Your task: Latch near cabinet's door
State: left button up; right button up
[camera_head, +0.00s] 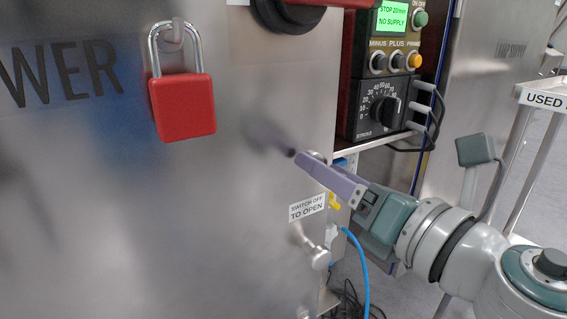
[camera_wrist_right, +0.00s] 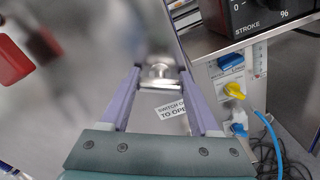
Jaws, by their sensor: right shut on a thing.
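The near cabinet's steel door (camera_head: 230,210) fills the left of the head view and looks flush with its frame. A small metal latch knob (camera_head: 318,156) sits near its right edge, above the "SWITCH OFF TO OPEN" label (camera_head: 307,207). My right gripper (camera_head: 298,156) reaches in from the right, with its purple fingers at this knob. In the right wrist view, the latch knob (camera_wrist_right: 160,71) lies between the fingertips (camera_wrist_right: 160,82), which are shut on it. A second metal knob (camera_head: 319,258) sits lower on the door. My left gripper is out of view.
A red padlock (camera_head: 182,105) hangs on the door to the left. A control box (camera_head: 383,75) with dials stands on a shelf behind my right gripper. A blue cable (camera_head: 355,262) hangs below. A labelled trolley (camera_head: 541,98) stands at the right.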

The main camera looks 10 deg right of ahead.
jog(key=m+p, duration=0.1)
jog(key=m, duration=0.5)
jog(key=shift+m, duration=0.3)
jog(key=m+p, duration=0.1)
jog(key=m, duration=0.3)
jog(key=shift+m+p, duration=0.35)
jog(key=shift+m, duration=0.35)
jog(key=o, duration=1.4)
jog(key=shift+c, duration=0.2)
